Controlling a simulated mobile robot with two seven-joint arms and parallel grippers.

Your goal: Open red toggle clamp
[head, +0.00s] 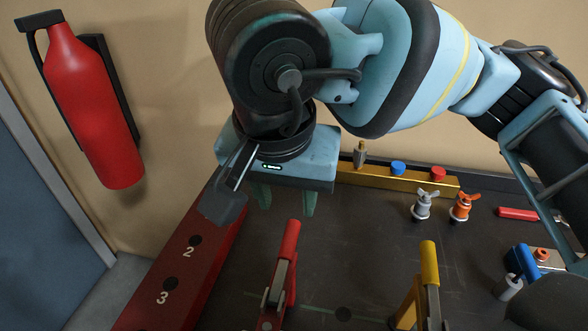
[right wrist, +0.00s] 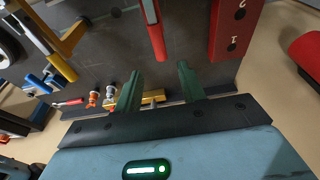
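The red toggle clamp (head: 288,255) stands on the dark work surface in the lower middle of the head view. Its red handle points upward and its lower part runs off the bottom edge. In the right wrist view the red handle (right wrist: 153,30) shows at the top, beyond the fingertips. My right gripper (head: 283,208) is behind and above the handle in the head view, apart from it. In the right wrist view its two green fingers (right wrist: 157,78) are spread with nothing between them. My left gripper is not in view.
A yellow-handled clamp (head: 430,270) stands to the right, with a blue-handled one (head: 521,262) beyond. A red numbered block (head: 185,265) borders the left side. A gold rail (head: 385,182) and wing-nut fittings (head: 461,205) are at the back. A fire extinguisher (head: 90,105) hangs on the wall.

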